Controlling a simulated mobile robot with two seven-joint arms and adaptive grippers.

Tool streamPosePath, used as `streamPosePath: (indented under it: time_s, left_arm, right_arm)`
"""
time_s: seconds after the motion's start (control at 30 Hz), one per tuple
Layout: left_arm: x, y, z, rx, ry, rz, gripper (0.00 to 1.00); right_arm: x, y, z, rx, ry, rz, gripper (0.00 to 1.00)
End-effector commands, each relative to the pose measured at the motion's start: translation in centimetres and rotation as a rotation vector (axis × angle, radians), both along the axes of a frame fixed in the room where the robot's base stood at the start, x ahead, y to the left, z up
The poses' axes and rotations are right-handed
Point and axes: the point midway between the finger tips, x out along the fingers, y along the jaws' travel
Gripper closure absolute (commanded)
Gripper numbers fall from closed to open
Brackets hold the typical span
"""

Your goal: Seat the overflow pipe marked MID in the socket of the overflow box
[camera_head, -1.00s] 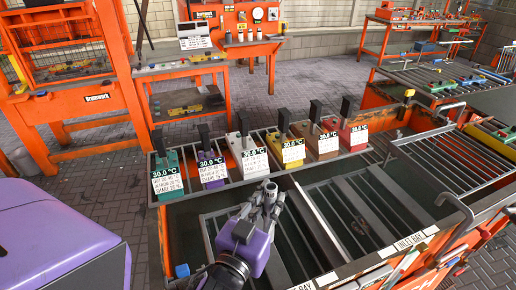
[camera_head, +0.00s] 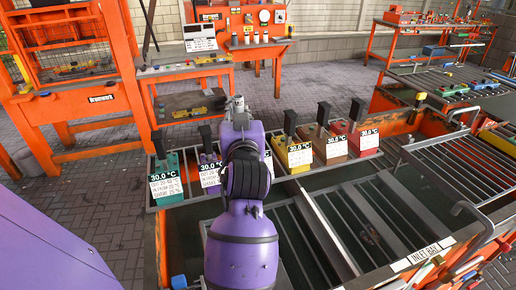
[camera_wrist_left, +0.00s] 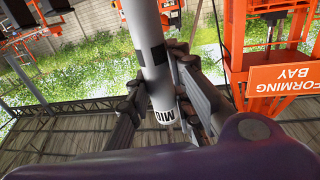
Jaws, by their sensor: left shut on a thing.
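The overflow pipe marked MID (camera_wrist_left: 155,65) is a white tube with dark patches in the left wrist view. Its lettered end points down in that picture, and the letters are upside down. My left gripper (camera_wrist_left: 168,95) is shut on it, with fingers on both sides. In the head view the same gripper (camera_head: 237,104) is small and partly hidden behind my purple forearm, beyond the row of labelled blocks; I cannot make out the pipe clearly there. I cannot identify the overflow box or its socket in either view. My right gripper is not in view.
Slatted grates (camera_head: 365,215) lie in the tank. White cylinders (camera_head: 247,38) stand on an orange bench. Brick floor (camera_head: 330,85) is clear beyond.

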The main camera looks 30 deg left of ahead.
Motion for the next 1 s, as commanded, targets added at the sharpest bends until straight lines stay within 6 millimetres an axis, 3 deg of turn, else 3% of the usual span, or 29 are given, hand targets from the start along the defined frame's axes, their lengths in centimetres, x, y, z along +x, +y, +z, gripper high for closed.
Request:
streamPosePath:
  time_s: [0.37, 0.5, 0.9, 1.0]
  left_arm:
    - [5.4, 6.8, -3.5, 0.004, 0.001, 0.003, 1.00]
    - [6.9, 8.5, -6.7, 0.001, 0.003, 0.002, 1.00]
    - [8.6, 10.7, -9.9, 0.002, 0.000, 0.002, 1.00]
    - [8.5, 10.5, -11.8, -0.001, 0.003, 0.002, 1.00]
  right_arm:
    - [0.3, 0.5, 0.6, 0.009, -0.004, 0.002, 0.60]
    - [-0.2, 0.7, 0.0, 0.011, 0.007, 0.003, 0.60]
    - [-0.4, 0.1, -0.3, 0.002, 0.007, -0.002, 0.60]
    - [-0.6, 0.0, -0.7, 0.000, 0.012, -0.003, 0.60]
